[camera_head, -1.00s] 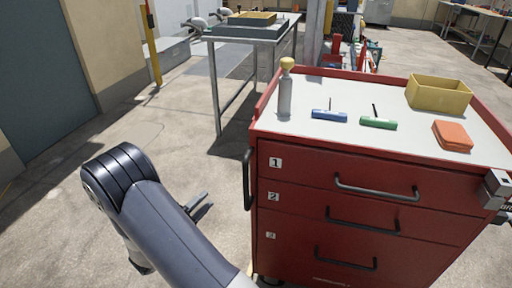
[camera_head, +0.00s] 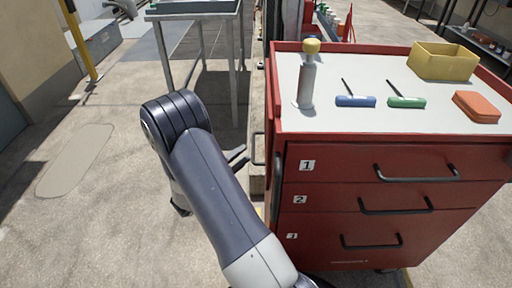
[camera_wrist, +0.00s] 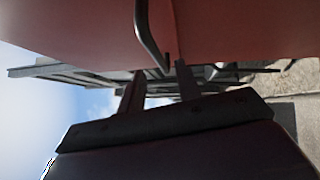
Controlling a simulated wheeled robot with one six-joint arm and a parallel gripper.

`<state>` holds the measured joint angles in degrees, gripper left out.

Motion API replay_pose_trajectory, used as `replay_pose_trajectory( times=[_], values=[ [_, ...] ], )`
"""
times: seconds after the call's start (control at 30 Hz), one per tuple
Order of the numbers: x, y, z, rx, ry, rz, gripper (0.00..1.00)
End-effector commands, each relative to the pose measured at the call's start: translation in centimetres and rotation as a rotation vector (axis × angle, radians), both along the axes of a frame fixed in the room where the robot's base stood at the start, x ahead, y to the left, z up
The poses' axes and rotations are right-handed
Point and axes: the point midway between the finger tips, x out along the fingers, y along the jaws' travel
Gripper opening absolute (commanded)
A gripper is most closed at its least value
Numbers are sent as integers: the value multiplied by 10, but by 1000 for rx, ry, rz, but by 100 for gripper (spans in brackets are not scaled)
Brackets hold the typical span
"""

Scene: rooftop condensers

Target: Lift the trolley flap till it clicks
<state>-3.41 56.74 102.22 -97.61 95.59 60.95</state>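The red trolley (camera_head: 390,215) stands at the right in the head view, with three numbered drawers. A dark bar handle (camera_head: 256,150) sticks out from its left side. I cannot clearly make out the flap in the head view, where that side is edge-on. In the wrist view a red panel (camera_wrist: 235,25) fills the top, with a dark curved bar (camera_wrist: 148,35) on it. My gripper (camera_head: 240,157) is beside the trolley's left side, close to the bar. In the wrist view its fingers (camera_wrist: 159,85) are apart, and the bar's lower end shows between or just beyond them. Contact cannot be told.
On the trolley top are a yellow-capped bottle (camera_head: 307,80), blue (camera_head: 355,101) and green (camera_head: 406,102) tools, a yellow bin (camera_head: 442,63) and an orange box (camera_head: 477,107). A metal table (camera_head: 193,10) stands behind. Floor at the left is clear.

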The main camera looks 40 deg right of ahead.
Motion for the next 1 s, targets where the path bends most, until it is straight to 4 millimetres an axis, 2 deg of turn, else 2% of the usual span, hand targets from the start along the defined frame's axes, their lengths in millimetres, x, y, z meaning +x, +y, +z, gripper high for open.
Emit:
replay_pose_trajectory(
  times=[0.1, 0.3, 0.5, 0.73, 1.0],
  values=[
    [2, -22, 2, 1, -2, -5, 32],
    [7, -46, 6, 1, -1, -3, 32],
    [8, -55, 8, 1, 0, 0, 32],
    [8, -55, 8, 1, 0, 0, 32],
    [8, -55, 8, 0, 0, 0, 10]
  ],
)
